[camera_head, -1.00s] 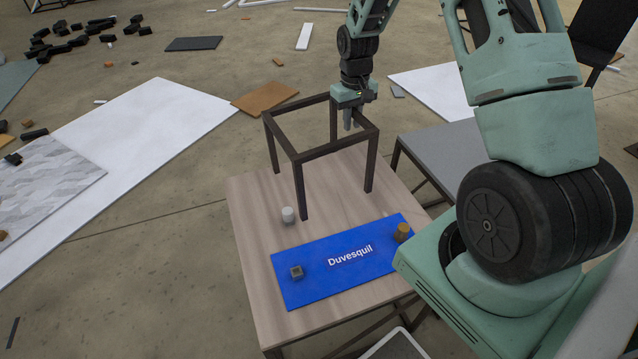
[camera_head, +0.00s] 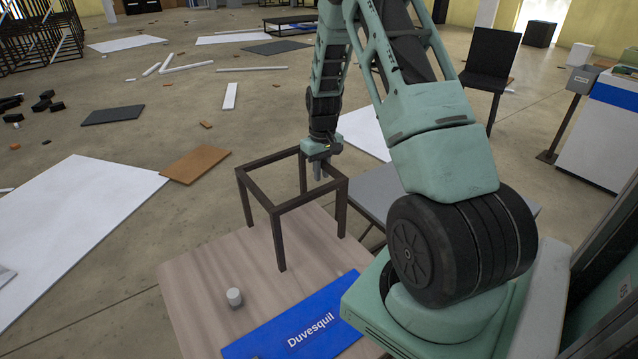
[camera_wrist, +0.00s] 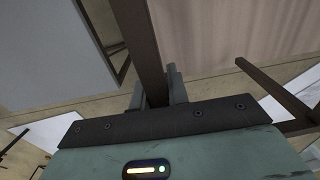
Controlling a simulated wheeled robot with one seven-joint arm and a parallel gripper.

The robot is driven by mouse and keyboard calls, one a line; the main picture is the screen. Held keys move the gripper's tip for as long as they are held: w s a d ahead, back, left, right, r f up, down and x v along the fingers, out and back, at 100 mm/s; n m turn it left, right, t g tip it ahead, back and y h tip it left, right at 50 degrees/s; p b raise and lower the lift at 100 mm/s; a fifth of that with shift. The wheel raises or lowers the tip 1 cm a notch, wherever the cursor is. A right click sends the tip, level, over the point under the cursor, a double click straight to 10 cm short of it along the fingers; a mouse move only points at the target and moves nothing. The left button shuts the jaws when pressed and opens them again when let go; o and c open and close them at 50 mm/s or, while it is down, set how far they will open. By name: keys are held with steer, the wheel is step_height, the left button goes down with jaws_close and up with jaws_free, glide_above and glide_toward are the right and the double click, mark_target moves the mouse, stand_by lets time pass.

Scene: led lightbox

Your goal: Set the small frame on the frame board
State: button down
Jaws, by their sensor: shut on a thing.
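The small frame is a dark brown open cube of thin bars (camera_head: 277,209), upright over the far part of the wood-topped table (camera_head: 190,285). My gripper (camera_head: 321,172) is shut on its top bar at the far right side. In the wrist view a brown bar of the frame (camera_wrist: 140,35) runs between my gripper's fingers (camera_wrist: 157,90). I cannot tell whether the legs touch the tabletop. A blue board marked "Duvesquil" (camera_head: 335,317) lies on the table nearer to me; my arm's base and the picture edge cut it off. I cannot tell if this is the frame board.
A short white cylinder (camera_head: 234,297) stands on the table left of the blue board. A grey table (camera_head: 372,190) is close to the right, behind my arm. White panels (camera_head: 75,225) and a brown panel (camera_head: 195,164) lie on the floor beyond.

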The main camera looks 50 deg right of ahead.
steer(key=shift+f, duration=1.75)
steer(key=c, duration=1.4)
jaws_free()
steer(key=shift+o, duration=0.2)
